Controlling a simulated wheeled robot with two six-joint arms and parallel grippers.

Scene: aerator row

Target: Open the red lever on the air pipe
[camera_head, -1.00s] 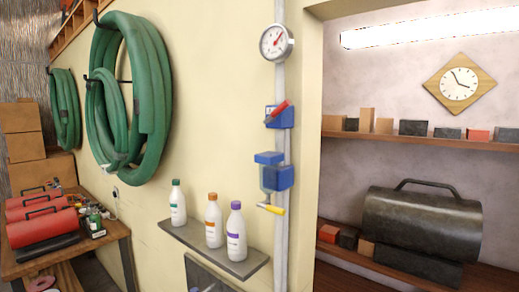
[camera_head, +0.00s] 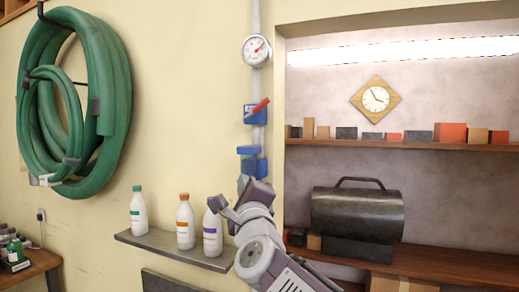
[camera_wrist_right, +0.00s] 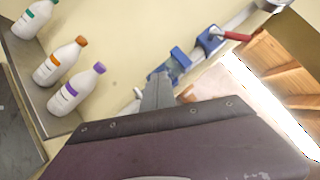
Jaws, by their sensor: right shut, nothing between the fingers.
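The red lever (camera_head: 259,105) sits on a blue valve body (camera_head: 249,116) on the vertical air pipe (camera_head: 257,80), below the gauge. It slants up to the right. It also shows in the right wrist view as the red lever (camera_wrist_right: 236,36) at the upper right. My right gripper (camera_head: 240,184) is just below the lower blue unit on the pipe, well under the red lever and apart from it. Its fingers (camera_wrist_right: 157,92) are shut and empty in the right wrist view. It hides the lower end of the blue unit. My left gripper is not in view.
A round gauge (camera_head: 256,51) is above the valve. A second blue unit (camera_head: 250,163) sits below the lever. Several bottles stand on a grey shelf (camera_head: 160,247) left of my right arm. A green hose (camera_head: 110,80) hangs at left. A recess with wooden shelves (camera_head: 440,146) opens at right.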

